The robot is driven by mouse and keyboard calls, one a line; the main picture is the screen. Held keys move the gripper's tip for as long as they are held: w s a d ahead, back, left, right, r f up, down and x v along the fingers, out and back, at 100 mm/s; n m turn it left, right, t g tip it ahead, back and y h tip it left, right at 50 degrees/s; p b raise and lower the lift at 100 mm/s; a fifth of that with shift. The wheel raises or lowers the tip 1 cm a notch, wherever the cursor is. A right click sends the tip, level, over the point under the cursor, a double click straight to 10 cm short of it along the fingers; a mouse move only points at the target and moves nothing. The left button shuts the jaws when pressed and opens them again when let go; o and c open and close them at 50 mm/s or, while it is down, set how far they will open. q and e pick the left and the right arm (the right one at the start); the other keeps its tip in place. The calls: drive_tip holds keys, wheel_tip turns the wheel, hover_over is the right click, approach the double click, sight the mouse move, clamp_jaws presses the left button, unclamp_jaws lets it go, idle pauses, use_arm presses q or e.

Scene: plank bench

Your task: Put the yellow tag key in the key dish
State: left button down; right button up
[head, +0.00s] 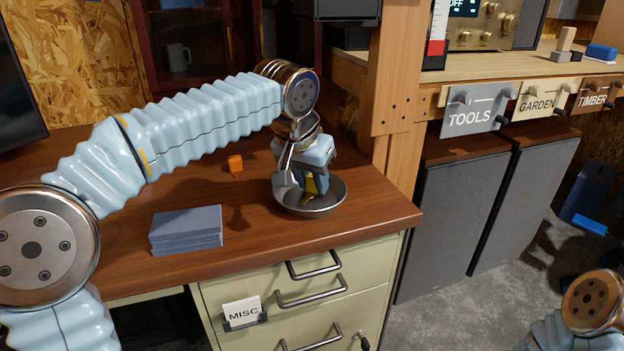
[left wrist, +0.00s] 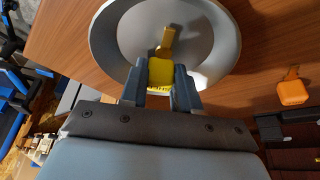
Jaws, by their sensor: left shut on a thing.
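The key with the yellow tag (left wrist: 160,76) is between the fingers of my left gripper (left wrist: 160,85), which is shut on it. The key's brass end points away from the gripper, over the dish. In the head view a bit of yellow (head: 311,184) shows between the fingers. The key dish (head: 328,204) is a round metal bowl on the desk, and its pale inside fills the top of the left wrist view (left wrist: 112,40). My left gripper (head: 311,186) reaches down into the dish area from above. Whether the key touches the dish is unclear. My right gripper is not in view.
An orange tag key (head: 235,164) lies on the brown desk (head: 130,203) left of the dish. A stack of blue-grey paper or cards (head: 186,230) lies nearer the front. A wooden post (head: 398,70) stands right of the dish. Drawers labelled MISC are below.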

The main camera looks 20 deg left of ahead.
use_arm(q)
drive_tip(key=shift+f, duration=0.3)
drive_tip(key=c, duration=0.8)
unclamp_jaws()
drive_tip(key=shift+r, duration=0.4)
drive_tip(key=p+v, duration=0.2)
drive_tip(key=v, duration=0.9)
drive_tip(key=shift+s+a+r+p, duration=0.1)
drive_tip(key=shift+s+r+p, duration=0.2)
drive_tip(key=shift+r, duration=0.05)
